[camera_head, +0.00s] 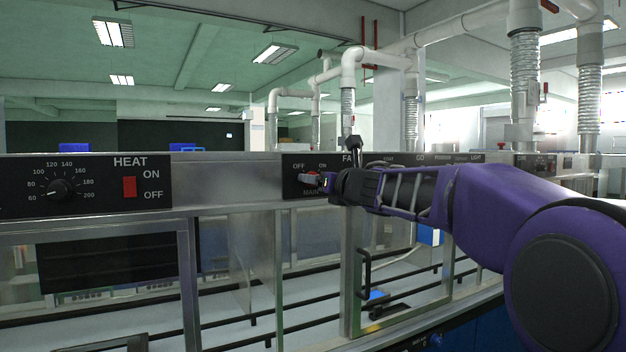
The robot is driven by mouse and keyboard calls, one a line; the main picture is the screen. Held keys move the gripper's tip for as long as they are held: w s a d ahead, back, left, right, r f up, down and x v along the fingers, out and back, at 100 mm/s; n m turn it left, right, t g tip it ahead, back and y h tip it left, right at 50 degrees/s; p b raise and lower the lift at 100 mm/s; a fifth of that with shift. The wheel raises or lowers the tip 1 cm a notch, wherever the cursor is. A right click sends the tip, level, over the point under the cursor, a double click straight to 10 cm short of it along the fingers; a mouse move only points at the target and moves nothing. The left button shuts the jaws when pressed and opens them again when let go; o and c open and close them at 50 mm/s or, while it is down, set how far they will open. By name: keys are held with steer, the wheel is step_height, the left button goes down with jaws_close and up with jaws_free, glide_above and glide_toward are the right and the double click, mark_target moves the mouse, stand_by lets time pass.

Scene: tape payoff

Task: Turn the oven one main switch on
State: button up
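The main switch (311,179) is a small knob on a black panel (291,164) marked OFF, ON and MAIN, in the middle of the metal control strip. A red part shows by the knob. My gripper (325,181) reaches in from the right at the end of my purple arm, with its tips at the knob. The fingers are small and overlap the knob, so I cannot tell whether they grip it or only touch it. My gripper hides part of the panel's right side and lettering. The switch's exact position is unclear.
To the left, a HEAT panel (84,184) has a round temperature dial (60,190) and a red ON/OFF switch (129,187). Below are glass-fronted framed doors with a black handle (363,272). More labelled controls continue to the right, partly behind my arm. White ducts (348,68) rise behind.

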steer(key=shift+w, duration=0.15)
jaws_close()
stand_by(0.4)
steer(key=shift+r+m+p, duration=0.1)
steer(key=shift+m+p, duration=0.2)
steer(key=shift+m, duration=0.1)
steer(key=m+p, duration=0.4)
steer(key=m, duration=0.4)
steer(key=m+g+p, duration=0.1)
steer(key=m+p, duration=0.4)
steer(key=m, duration=0.3)
steer(key=shift+d+y, duration=0.1)
steer(key=shift+y, duration=0.2)
steer(key=shift+m, duration=0.4)
